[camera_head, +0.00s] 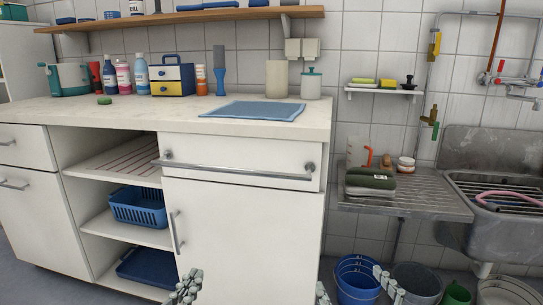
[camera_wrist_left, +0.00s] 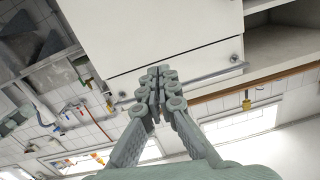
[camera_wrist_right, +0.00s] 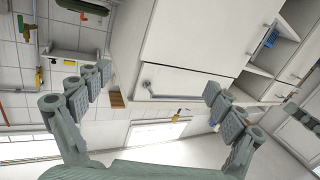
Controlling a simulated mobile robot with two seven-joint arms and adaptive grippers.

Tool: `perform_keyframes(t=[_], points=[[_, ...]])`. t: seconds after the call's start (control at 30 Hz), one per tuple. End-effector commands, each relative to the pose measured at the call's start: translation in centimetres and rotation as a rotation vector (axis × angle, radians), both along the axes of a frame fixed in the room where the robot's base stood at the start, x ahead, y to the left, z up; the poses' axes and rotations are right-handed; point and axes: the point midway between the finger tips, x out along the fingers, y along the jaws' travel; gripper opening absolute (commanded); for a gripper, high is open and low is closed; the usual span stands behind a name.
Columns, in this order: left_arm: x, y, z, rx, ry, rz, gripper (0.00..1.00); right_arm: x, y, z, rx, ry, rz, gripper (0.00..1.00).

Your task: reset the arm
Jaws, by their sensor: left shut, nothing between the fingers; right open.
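My left gripper (camera_head: 185,289) shows at the bottom edge of the head view, in front of the white cabinet (camera_head: 240,235). In the left wrist view its fingers (camera_wrist_left: 158,76) are together with nothing between them. My right gripper (camera_head: 355,289) is at the bottom of the head view, right of the left one, its two fingers spread apart. In the right wrist view the fingers (camera_wrist_right: 156,82) are wide apart and empty, with the cabinet behind them. Most of both arms is outside the head view.
The counter (camera_head: 150,112) holds bottles, a small drawer box (camera_head: 172,80) and a blue cloth (camera_head: 254,110). A drawer bar handle (camera_head: 235,172) sticks out from the cabinet. Buckets (camera_head: 357,279) stand on the floor at right, below the metal sink (camera_head: 490,207).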

Motion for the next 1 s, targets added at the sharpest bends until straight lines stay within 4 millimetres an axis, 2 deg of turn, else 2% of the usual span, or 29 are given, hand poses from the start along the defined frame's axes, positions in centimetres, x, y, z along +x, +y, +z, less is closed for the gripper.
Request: perform_keyframes(t=[0.07,0.1,0.17,0.2,0.3,0.4,0.5,0.6,1.0], points=[[-1.5,2.2,-4.3,0.052,0.252,0.05,0.0,-1.5,-2.2,-4.3,-0.052,0.251,-0.05,0.94],[-2.8,3.3,-6.9,0.076,0.371,0.074,0.0,-2.8,-3.3,-6.9,-0.075,0.371,-0.074,0.94],[-5.4,5.0,-10.4,0.109,0.545,0.108,0.0,-5.4,-5.0,-10.5,-0.109,0.546,-0.109,0.94],[-7.3,6.1,-12.5,0.13,0.654,0.132,0.0,-7.3,-6.1,-12.4,-0.13,0.654,-0.132,0.94],[-12.4,8.4,-16.2,0.173,0.892,0.18,0.0,-12.4,-8.4,-16.2,-0.173,0.892,-0.179,0.94],[-16.9,10.1,-18.4,0.203,1.07,0.216,0.0,-16.9,-10.1,-18.4,-0.203,1.07,-0.216,0.94],[-19.8,11.1,-19.5,0.221,1.18,0.237,0.0,-19.8,-11.1,-19.5,-0.221,1.18,-0.238,0.94],[-21.3,11.6,-20.0,0.229,1.231,0.248,0.0,-21.3,-11.6,-20.0,-0.228,1.231,-0.249,0.94],[-21.4,11.6,-20.1,0.23,1.237,0.25,0.0,-21.4,-11.6,-20.1,-0.229,1.236,-0.249,0.94]])
